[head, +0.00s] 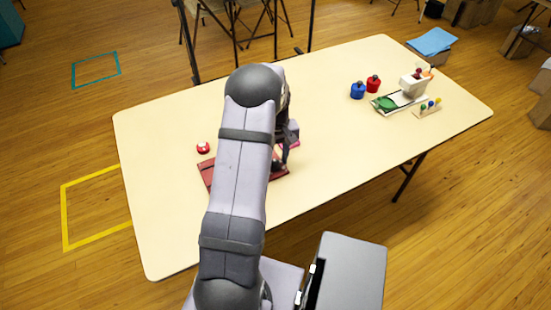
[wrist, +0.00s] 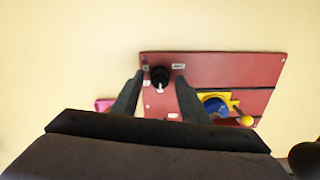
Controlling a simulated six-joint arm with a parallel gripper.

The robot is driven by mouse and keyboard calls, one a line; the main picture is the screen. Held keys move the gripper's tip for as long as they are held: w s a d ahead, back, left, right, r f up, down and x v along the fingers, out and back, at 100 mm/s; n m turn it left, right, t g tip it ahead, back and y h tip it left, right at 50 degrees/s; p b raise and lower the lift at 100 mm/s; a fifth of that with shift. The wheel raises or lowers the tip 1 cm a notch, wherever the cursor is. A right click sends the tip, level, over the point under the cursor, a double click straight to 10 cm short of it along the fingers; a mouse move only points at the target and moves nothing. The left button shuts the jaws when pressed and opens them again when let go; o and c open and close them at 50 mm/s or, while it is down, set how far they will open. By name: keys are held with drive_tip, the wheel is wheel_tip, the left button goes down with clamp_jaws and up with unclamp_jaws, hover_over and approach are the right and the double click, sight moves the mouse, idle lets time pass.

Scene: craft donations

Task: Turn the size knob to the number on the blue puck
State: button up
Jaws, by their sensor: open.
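A dark red board (wrist: 225,70) fills the middle right of the wrist view. Its left part also shows beside my arm in the head view (head: 206,172). A black knob (wrist: 160,75) with a white pointer mark stands on the board, with small white labels around it, too small to read. My gripper (wrist: 159,77) is open, one finger on each side of the knob; I cannot tell whether they touch it. A round blue piece (wrist: 213,102), perhaps the blue puck, sits in a yellow holder (wrist: 233,101) on the board, partly hidden by my gripper. I see no readable number on it.
A yellow ball (wrist: 247,121) is at the board's lower edge. A pink object (wrist: 104,104) lies left of it. A red-and-white round item (head: 203,148), blue (head: 357,91) and red (head: 374,84) pots, and a green-topped tray (head: 400,102) stand on the table.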

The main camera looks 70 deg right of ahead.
sight(276, 161)
drive_tip(key=shift+s+r+b, duration=0.1)
drive_tip(key=shift+r+b, duration=0.55)
drive_tip(key=shift+r, duration=2.9)
